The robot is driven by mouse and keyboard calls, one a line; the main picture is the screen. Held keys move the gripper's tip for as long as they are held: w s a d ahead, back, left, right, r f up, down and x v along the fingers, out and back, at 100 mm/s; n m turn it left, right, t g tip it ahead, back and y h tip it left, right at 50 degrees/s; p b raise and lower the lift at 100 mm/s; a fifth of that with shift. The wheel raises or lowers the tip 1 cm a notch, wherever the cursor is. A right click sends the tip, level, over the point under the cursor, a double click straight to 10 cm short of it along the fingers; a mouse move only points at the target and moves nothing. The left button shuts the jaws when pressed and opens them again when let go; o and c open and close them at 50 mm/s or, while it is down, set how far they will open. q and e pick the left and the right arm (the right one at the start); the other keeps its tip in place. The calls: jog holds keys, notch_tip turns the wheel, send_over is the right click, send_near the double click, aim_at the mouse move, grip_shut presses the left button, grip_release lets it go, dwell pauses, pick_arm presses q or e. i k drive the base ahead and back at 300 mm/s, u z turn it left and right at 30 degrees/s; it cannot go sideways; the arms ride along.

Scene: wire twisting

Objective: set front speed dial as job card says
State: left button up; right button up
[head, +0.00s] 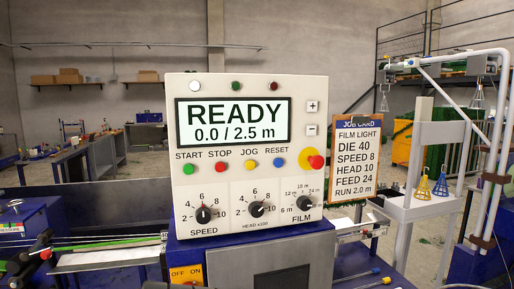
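The control panel (250,85) faces me in the middle of the head view. Its black speed dial (203,215) sits at lower left above the label SPEED, on a scale from 2 to 10. Its small pointer mark seems to point roughly upward, near 6, but is too small to read exactly. The job card (357,157) hangs right of the panel and reads FILM LIGHT, DIE 40, SPEED 8, HEAD 10, FEED 24, RUN 2.0 m. The display (233,122) reads READY, 0.0 / 2.5 m.
The HEAD dial (257,209) and FILM dial (304,203) are right of the speed dial. Coloured buttons lie above, with a red stop knob (316,162) at right. A white stand (415,209) carries yellow and blue cone-shaped pieces. The space before the dials looks clear.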

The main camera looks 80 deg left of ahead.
aim_at(203, 214)
jog(key=u, duration=2.55)
